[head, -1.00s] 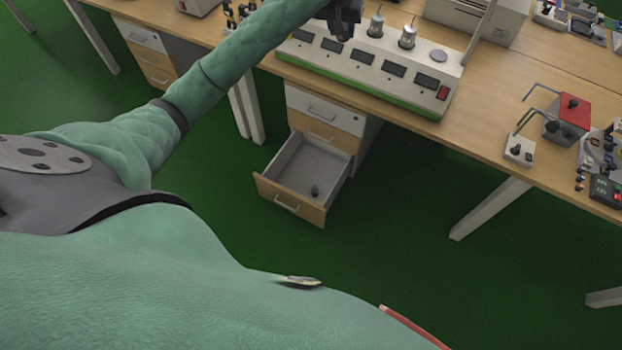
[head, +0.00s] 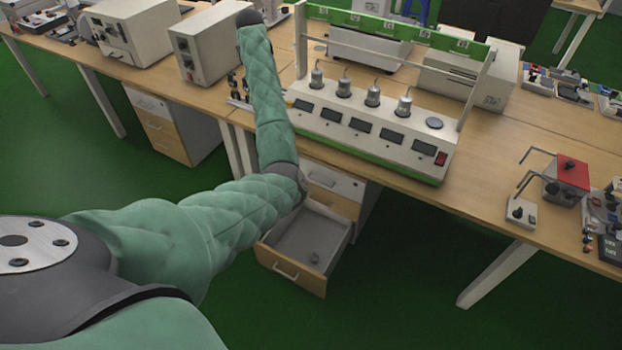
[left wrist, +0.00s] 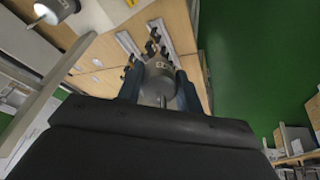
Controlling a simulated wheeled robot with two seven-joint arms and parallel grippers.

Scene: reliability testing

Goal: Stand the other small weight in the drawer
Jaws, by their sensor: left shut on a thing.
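The drawer (head: 270,265) under the desk stands open. A small dark weight (head: 315,257) is on its floor near the front; I cannot make out its details. My left gripper (left wrist: 160,88) is shut on a grey metal cylinder, the small weight (left wrist: 158,78), with a thin stem showing towards the camera. In the head view my left arm reaches up over the desk, left of the test device, and its fingers cannot be made out there. My right gripper is not in view.
The white test device (head: 365,130) carries several metal cylinders (head: 344,87) and a frame with a green crossbar (head: 400,28). Small dark fittings (head: 235,92) stand left of it. Grey boxes (head: 212,42) fill the desk's left. Floor before the drawer is clear.

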